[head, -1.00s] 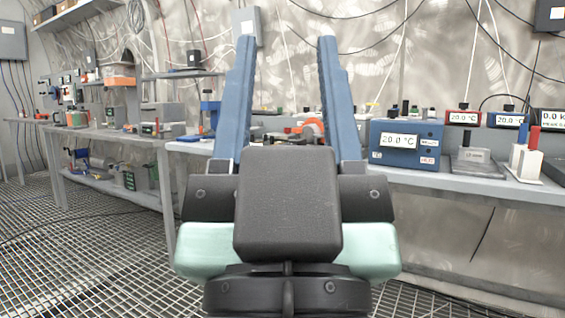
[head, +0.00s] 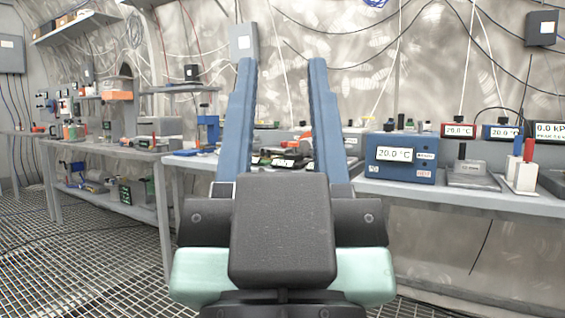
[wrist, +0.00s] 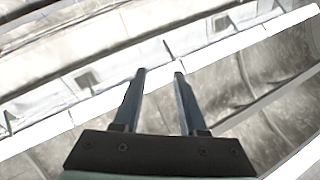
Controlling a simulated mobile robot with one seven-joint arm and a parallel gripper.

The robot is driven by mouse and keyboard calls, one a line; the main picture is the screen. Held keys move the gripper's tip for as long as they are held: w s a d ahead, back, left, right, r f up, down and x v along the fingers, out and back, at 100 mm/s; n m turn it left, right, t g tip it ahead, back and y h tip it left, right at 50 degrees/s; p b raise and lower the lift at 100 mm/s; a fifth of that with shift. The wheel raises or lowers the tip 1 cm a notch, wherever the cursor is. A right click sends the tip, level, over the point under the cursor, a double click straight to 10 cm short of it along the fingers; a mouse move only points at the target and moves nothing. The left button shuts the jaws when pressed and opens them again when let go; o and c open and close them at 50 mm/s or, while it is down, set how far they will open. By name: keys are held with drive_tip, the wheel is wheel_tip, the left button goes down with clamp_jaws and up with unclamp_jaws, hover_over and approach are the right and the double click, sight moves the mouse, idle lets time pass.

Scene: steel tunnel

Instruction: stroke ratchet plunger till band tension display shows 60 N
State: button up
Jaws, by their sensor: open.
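My gripper (head: 282,62) is open and empty, its two blue fingers pointing up and apart in the middle of the head view. It also shows in the wrist view (wrist: 157,72), with nothing between the fingers. Several small dark tools (head: 285,162) lie on the bench beyond the fingers, partly hidden by them. I cannot tell whether the ratchet plunger is among them. I see no display reading in newtons. The displays I can read show 20.0 °C on the blue box (head: 402,172) and 0.0 kP on a unit at the right edge (head: 549,131).
A grey bench (head: 470,199) runs along the back wall to the right. Another bench with a lower shelf (head: 95,145) stands at the left with several instruments. A grey block (head: 473,175) and a white block with red and blue posts (head: 521,172) stand right. The grating floor at left is clear.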

drive_tip(key=shift+r, duration=0.25)
drive_tip(key=shift+c, duration=1.2)
wheel_tip(320, 180, up, 3)
drive_tip(key=p, duration=0.3)
drive_tip(key=shift+f, duration=0.2)
clamp_jaws()
wheel_tip(320, 180, up, 47)
drive_tip(key=p, duration=4.7)
